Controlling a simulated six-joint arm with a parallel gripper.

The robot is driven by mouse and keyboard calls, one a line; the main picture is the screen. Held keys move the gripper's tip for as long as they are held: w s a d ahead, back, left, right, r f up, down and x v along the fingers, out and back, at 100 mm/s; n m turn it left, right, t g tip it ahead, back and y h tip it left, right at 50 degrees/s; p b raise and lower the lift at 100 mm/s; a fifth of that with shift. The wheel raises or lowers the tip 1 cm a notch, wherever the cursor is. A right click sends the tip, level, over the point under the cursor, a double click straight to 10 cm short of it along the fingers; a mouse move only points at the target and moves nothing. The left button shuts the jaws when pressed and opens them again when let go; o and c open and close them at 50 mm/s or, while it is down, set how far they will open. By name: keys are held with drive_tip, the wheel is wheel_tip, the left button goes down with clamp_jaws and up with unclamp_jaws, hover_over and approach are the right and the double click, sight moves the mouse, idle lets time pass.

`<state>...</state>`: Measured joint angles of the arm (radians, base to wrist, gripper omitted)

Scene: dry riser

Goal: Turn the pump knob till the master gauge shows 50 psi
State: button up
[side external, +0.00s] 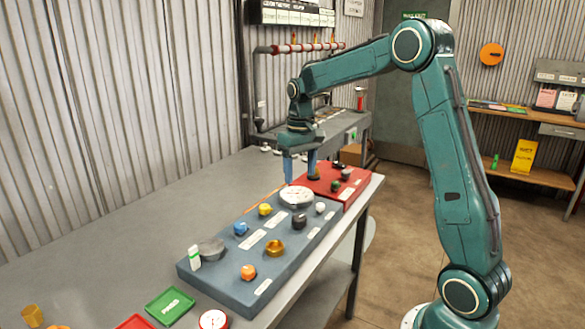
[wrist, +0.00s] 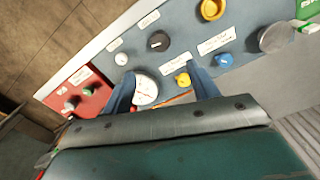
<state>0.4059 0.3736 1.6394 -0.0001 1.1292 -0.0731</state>
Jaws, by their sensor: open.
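A blue-grey panel (side external: 222,285) on the bench bears a large white dial gauge (side external: 297,196) and several knobs. The gauge also shows in the wrist view (wrist: 147,90), where its reading is too small to tell. On the panel are a black knob (side external: 299,221), a yellow knob (side external: 265,209), a blue knob (side external: 240,228), an orange knob (side external: 248,272) and an amber knob (side external: 275,248). The labels are illegible, so I cannot tell which is the pump knob. My gripper (side external: 300,172) is open and empty, pointing down above the panel's far end near the gauge.
A red box (side external: 325,187) with small knobs adjoins the panel's far end. A green tray (side external: 169,305) and a red-rimmed dial (side external: 213,319) lie nearer. The bench's left side is clear.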

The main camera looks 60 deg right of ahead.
sight(300, 217)
drive_tip(key=shift+f, duration=0.1)
drive_tip(key=shift+f, duration=6.8)
drive_tip(key=c, duration=1)
drive_tip(key=shift+m, duration=2.5)
